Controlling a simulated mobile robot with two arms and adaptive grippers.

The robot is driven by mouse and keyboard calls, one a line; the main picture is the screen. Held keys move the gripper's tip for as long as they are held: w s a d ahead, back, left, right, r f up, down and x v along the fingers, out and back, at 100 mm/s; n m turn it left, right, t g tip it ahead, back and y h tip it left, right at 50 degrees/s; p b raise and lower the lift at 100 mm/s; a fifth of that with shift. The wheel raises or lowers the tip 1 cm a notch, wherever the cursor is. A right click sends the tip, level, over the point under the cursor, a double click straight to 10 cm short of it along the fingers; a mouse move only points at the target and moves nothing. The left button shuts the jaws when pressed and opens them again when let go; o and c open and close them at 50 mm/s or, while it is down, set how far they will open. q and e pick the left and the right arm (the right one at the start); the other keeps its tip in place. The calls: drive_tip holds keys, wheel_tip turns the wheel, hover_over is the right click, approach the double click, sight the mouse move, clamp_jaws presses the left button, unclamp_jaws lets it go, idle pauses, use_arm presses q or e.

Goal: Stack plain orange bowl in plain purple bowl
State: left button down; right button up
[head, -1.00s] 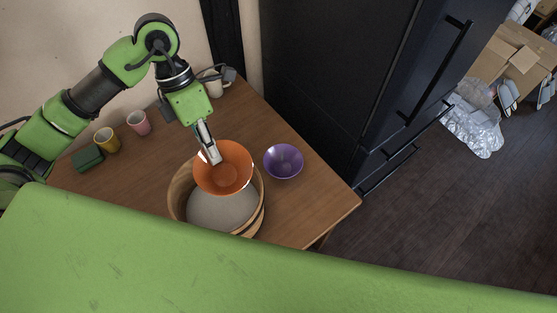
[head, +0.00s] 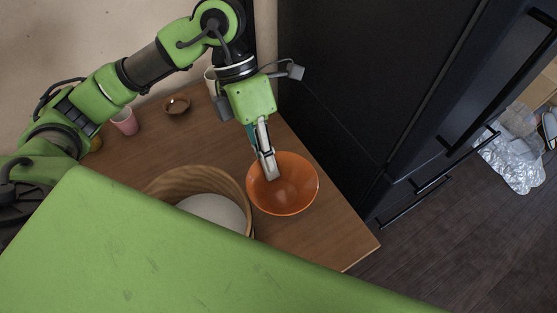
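The plain orange bowl (head: 292,190) is upright at the right part of the wooden table, just right of a wooden tub. My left gripper (head: 268,168) is shut on its left rim from above. The plain purple bowl is not visible now; the orange bowl covers the area where it stood, so I cannot tell whether the orange bowl rests in it or hangs above it. My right gripper is not in view.
The wooden tub (head: 200,178) with a pale inside stands left of the orange bowl. A small brown bowl (head: 177,104), a pink cup (head: 125,122) and a white mug (head: 210,78) stand farther back. A dark cabinet (head: 350,90) rises beyond the table's right edge.

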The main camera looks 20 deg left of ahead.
use_arm(q)
drive_tip(key=w+f, duration=0.2)
drive_tip(key=w+a+f, duration=0.1)
drive_tip(key=w+f, duration=0.2)
drive_tip(key=w+a+f+p, duration=0.1)
drive_tip(key=w+f, duration=0.1)
drive_tip(key=w, duration=0.1)
drive_tip(key=shift+w+f, duration=0.25)
drive_tip(key=shift+f, duration=0.1)
wheel_tip(320, 180, down, 2)
drive_tip(key=shift+s+f+p, duration=0.1)
drive_tip(key=shift+f+p, duration=0.05)
drive_tip(key=shift+p, duration=0.4)
drive_tip(key=shift+f, duration=0.25)
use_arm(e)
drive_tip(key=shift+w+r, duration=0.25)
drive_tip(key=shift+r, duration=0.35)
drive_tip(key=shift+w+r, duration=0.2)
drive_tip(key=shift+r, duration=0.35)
use_arm(q)
drive_tip(key=shift+f, duration=0.15)
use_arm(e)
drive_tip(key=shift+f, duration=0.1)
use_arm(q)
drive_tip(key=shift+f+b, duration=0.55)
drive_tip(key=shift+b, duration=0.15)
drive_tip(key=c, duration=2.3)
unclamp_jaws()
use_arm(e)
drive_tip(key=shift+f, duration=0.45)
